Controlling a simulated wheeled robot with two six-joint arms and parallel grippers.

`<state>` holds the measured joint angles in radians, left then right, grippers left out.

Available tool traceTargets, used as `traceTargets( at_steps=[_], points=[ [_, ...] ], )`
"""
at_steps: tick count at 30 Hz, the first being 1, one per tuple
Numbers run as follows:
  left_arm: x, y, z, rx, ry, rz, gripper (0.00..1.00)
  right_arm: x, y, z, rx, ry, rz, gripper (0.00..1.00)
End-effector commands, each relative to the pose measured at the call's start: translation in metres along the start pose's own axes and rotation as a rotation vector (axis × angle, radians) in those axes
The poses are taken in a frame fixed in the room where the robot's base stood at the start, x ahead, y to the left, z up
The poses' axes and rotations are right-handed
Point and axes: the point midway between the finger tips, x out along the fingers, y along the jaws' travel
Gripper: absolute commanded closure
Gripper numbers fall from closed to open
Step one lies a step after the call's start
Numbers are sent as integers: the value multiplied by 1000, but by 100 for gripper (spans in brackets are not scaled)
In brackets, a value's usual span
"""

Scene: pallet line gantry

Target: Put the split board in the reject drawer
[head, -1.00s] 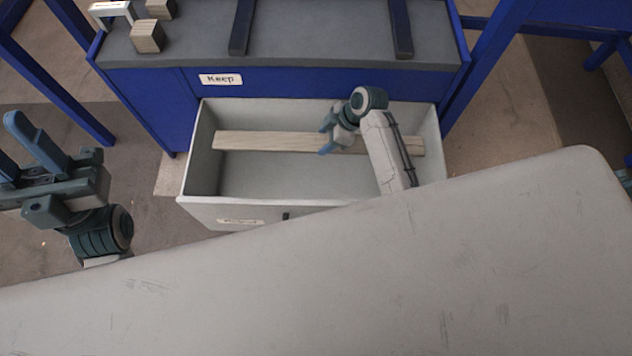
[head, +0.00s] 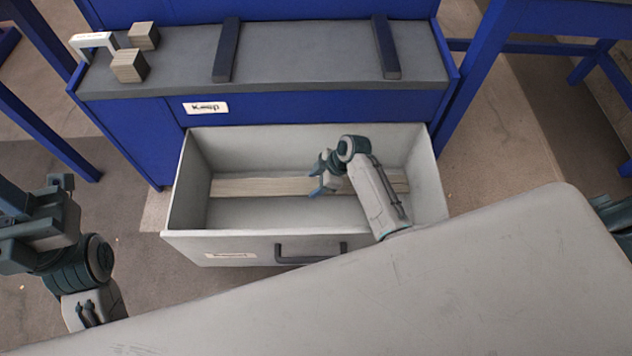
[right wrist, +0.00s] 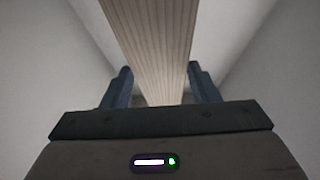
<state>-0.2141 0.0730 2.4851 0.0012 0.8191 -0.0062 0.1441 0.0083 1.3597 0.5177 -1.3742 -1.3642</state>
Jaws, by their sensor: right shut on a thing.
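The board (head: 258,187) is a long, pale wooden plank lying lengthwise inside the open grey drawer (head: 200,245), low between its walls. I cannot make out a split in it. My right gripper (head: 319,183) reaches down into the drawer and is shut on the board near its middle. In the right wrist view the board (right wrist: 153,45) runs between the two fingers of the gripper (right wrist: 160,88). Whether the board touches the drawer floor is hard to tell. My left gripper (head: 12,205) is at the left edge, partly cut off, away from the drawer.
Above the drawer is a blue bench with a grey top (head: 300,55), a "Keep" label (head: 206,108) and two dark rails (head: 227,50). Two wooden blocks (head: 130,66) and a white bracket (head: 92,42) stand at its left. The drawer has a dark front handle (head: 310,255).

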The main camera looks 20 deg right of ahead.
Motion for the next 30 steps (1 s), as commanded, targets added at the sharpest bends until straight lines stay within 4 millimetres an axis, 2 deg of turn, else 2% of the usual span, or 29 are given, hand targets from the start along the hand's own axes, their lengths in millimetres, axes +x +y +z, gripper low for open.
traceTargets(
  at_steps=[16,17,20,30],
  points=[
    [-2,0,-1,-1,2,-1,65,10,0,5,0,1,0,76],
    [-2,0,-1,-1,2,-1,65,10,0,6,1,0,-1,42],
    [-2,0,-1,-1,3,-2,65,10,0,6,1,0,0,24],
    [0,0,-1,0,6,-3,65,6,0,4,0,0,0,24]
  ],
)
